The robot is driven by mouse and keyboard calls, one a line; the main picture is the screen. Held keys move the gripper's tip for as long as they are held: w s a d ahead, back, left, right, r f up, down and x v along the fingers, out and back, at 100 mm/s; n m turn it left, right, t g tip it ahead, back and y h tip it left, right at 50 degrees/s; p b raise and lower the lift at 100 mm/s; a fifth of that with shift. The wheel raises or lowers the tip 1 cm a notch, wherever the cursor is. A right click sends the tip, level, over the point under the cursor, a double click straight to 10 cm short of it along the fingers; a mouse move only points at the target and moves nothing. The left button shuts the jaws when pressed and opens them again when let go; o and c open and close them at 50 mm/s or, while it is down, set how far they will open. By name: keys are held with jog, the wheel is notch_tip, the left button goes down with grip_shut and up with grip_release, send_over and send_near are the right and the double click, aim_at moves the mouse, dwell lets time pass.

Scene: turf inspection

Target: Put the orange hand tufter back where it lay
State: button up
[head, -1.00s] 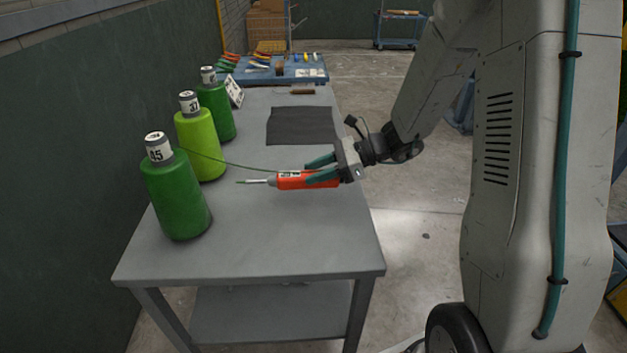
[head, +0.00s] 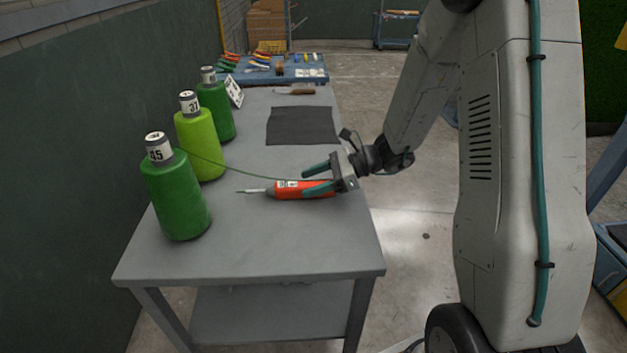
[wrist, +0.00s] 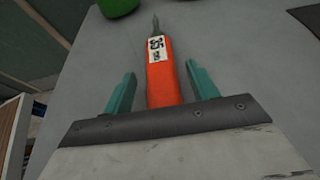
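The orange hand tufter (head: 303,190) lies flat on the grey table (head: 260,240), its metal tip pointing left in the head view. It has a white label, and a green yarn runs from the cones toward it. My gripper (head: 312,181) is around the tufter's rear part at the table's right side. In the wrist view the tufter (wrist: 161,75) lies between the two teal fingers of my gripper (wrist: 162,90), with a gap on both sides. The fingers are open and do not touch it.
Green yarn cones (head: 175,195) stand along the table's left side near the wall. A dark mat (head: 302,126) lies behind the tufter, with a brush (head: 296,90) beyond it. A blue tray (head: 275,70) of tools is at the far end. The table's front is clear.

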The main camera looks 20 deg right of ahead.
jog(key=shift+r, duration=0.1)
jog(key=shift+d+r, duration=0.15)
jog(key=shift+d, duration=0.1)
jog(key=v, duration=1.1)
jog(key=shift+s+d, duration=0.1)
jog(key=s+a+r+n+g+h, duration=0.5)
jog(key=s+a+r+n, duration=0.4)
jog(key=s+n, duration=0.3)
jog(key=s+d+r+n+t+h, duration=0.1)
jog(key=s+n+h, duration=0.3)
jog(key=s, duration=0.3)
jog(key=s+d+r+n+t+h, duration=0.1)
jog(key=s+r+n+h, duration=0.1)
jog(key=s+n, duration=0.3)
jog(key=s+h, duration=0.1)
jog(key=s, duration=0.1)
jog(key=shift+s+r+n+h, duration=0.3)
jog(key=shift+s+r+h, duration=0.05)
jog(key=shift+h, duration=0.05)
jog(key=shift+c, duration=0.4)
